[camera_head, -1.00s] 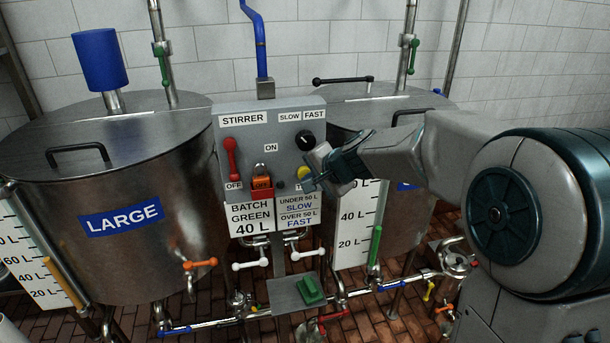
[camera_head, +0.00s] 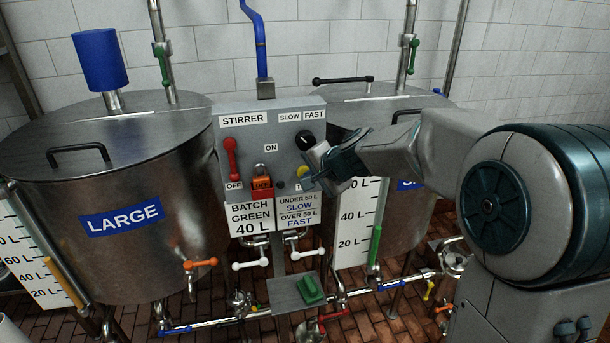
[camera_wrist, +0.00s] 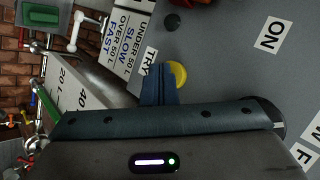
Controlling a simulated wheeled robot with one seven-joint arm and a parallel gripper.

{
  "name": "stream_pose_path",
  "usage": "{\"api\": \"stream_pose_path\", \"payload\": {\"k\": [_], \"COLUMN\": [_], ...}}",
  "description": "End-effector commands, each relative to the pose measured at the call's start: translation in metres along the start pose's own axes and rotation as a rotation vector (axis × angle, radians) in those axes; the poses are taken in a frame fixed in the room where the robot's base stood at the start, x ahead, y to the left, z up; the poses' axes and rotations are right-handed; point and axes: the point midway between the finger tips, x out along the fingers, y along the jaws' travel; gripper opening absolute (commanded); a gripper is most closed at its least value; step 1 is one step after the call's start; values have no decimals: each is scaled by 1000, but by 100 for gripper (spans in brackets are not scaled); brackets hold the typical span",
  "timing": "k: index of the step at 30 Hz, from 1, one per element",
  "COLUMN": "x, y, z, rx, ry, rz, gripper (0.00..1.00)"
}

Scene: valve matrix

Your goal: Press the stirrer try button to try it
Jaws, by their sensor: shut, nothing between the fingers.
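The stirrer control box (camera_head: 240,140) is a grey panel between two steel tanks, labelled STIRRER at its top left. A round yellow button (camera_head: 304,171) sits low on its right side. In the wrist view the yellow button (camera_wrist: 179,74) is beside a TRY label (camera_wrist: 149,62). My gripper (camera_head: 308,184) is shut and empty, its tips close to the panel at the button. In the wrist view the fingers (camera_wrist: 158,82) overlap the button's left edge and cover part of it. I cannot tell whether they touch it.
A black knob (camera_head: 305,140) sits above the button, under SLOW and FAST labels. Rule plates (camera_head: 297,214) hang below. The large tank (camera_head: 120,255) is at left.

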Motion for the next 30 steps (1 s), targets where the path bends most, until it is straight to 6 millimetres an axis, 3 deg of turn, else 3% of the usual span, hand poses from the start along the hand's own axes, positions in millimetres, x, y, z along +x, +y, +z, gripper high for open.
{"api": "stream_pose_path", "payload": {"k": [30], "x": [-23], "y": [20], "z": [17], "rx": [0], "ry": [3], "rz": [-1], "gripper": [0]}}
